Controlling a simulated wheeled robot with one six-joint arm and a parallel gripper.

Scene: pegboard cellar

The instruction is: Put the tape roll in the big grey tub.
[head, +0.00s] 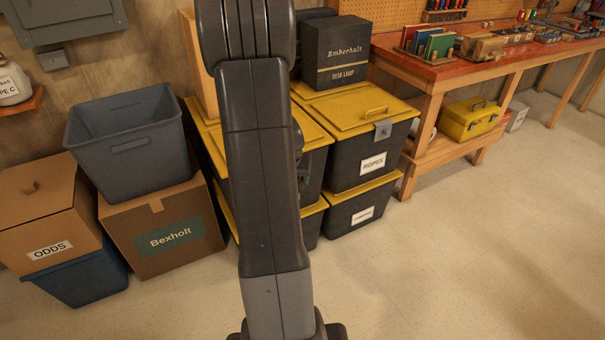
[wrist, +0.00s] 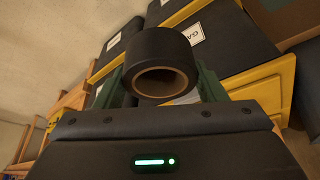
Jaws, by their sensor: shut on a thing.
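The tape roll (wrist: 161,62) is black with a brown core, and it shows in the wrist view between the two green fingers of my gripper (wrist: 163,82). My gripper is shut on it, and the roll is held up in front of the black bins. In the head view my arm hides the roll and most of my gripper. The big grey tub (head: 126,146) stands upright at the left in the head view, on top of a cardboard box. Its top is open, and the part of its inside that shows looks empty. My gripper is to the right of the tub.
The cardboard box marked Bexholt (head: 163,236) is under the tub. An ODDS box (head: 46,215) sits on a blue bin at far left. Black bins with yellow lids (head: 358,108) stand behind my arm, one carrying a desk lamp box (head: 335,53). The floor at right is clear.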

